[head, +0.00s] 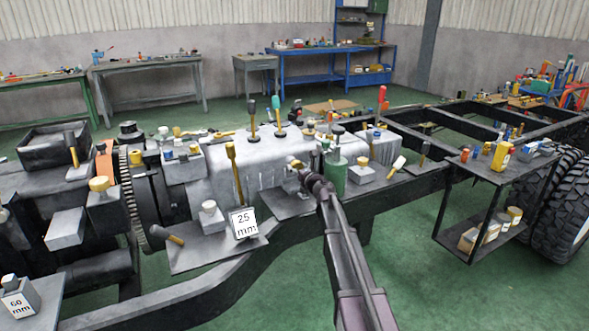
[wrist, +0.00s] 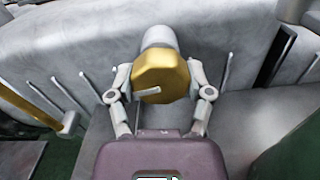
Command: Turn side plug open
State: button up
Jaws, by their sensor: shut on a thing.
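The side plug (wrist: 165,72) is a gold, many-sided cap on a short pale grey stub. It sticks out of the side of the grey engine block (head: 270,158). A pale line on its face runs nearly level. My gripper (wrist: 159,77) has one finger on each side of the plug and is shut on it. In the head view the gold plug (head: 292,161) shows small at the end of my gripper (head: 300,168), partly hidden by it.
A gold lever (head: 235,172) stands left of the plug, by a block marked 25 mm (head: 243,223). A green cylinder (head: 335,172) stands close on the right. Several upright levers and small parts crowd the block's top. Green floor lies open in front.

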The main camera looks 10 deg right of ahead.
jog(key=n, duration=0.4)
jog(key=shift+a, duration=0.1)
jog(key=n, duration=0.4)
jog(key=shift+s, duration=0.1)
jog(key=n, duration=0.3)
jog(key=shift+n, duration=2.1)
jog(key=shift+s+a+f, duration=0.1)
jog(key=o, duration=1.1)
jog(key=shift+o, duration=0.2)
